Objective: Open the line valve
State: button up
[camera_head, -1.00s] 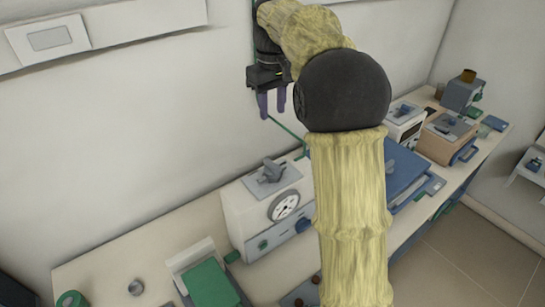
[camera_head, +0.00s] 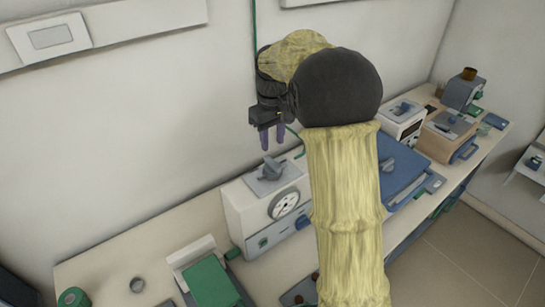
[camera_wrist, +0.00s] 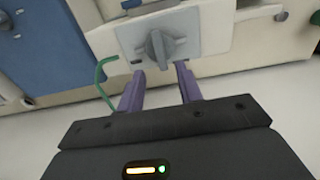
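The valve handle (camera_head: 271,168) is a grey knob with a raised grip. It stands on a light grey plate on top of a white box with a round dial. It also shows in the wrist view (camera_wrist: 158,48), just beyond the fingertips. My gripper (camera_head: 272,145) hangs above the handle with its purple fingers pointing down. In the wrist view my gripper (camera_wrist: 160,70) has its fingers apart, with nothing between them. The fingers appear clear of the handle. No label on the valve is readable.
The white box (camera_head: 245,207) stands on a long bench against the wall. A green hose (camera_wrist: 103,80) runs beside the handle plate. A blue unit (camera_head: 398,165) and more instruments stand to the right. A green-topped box (camera_head: 210,284) stands at the front left.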

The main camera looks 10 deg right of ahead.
aim_at(273, 161)
notch_tip(273, 161, down, 7)
jog(key=shift+f+p, duration=0.1)
jog(key=shift+p, duration=0.3)
grip_shut()
